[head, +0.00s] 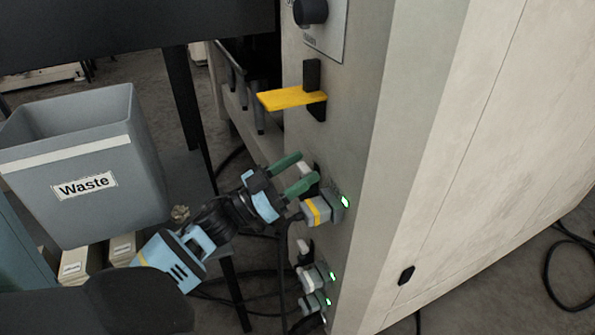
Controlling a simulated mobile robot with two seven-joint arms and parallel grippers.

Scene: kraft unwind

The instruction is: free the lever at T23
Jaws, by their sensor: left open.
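My left gripper (296,174) has green fingers and is open at the front panel of the cabinet (345,150). Its fingertips are spread near a pale piece (305,167) on a dark mount, just above a grey plug with a yellow band (318,209). Contact cannot be told. A green light glows beside this plug. A yellow lever (290,98) sticks out to the left from a black mount higher on the panel, clear of the gripper. No T23 label is readable, so I cannot tell which part it names. My right gripper is not in view.
More grey plugs (313,277) with green lights and cables sit lower on the panel. A grey waste bin (85,165) stands at left, near a dark table leg (184,95). A black knob (310,11) is at the top. Black cables lie on the floor.

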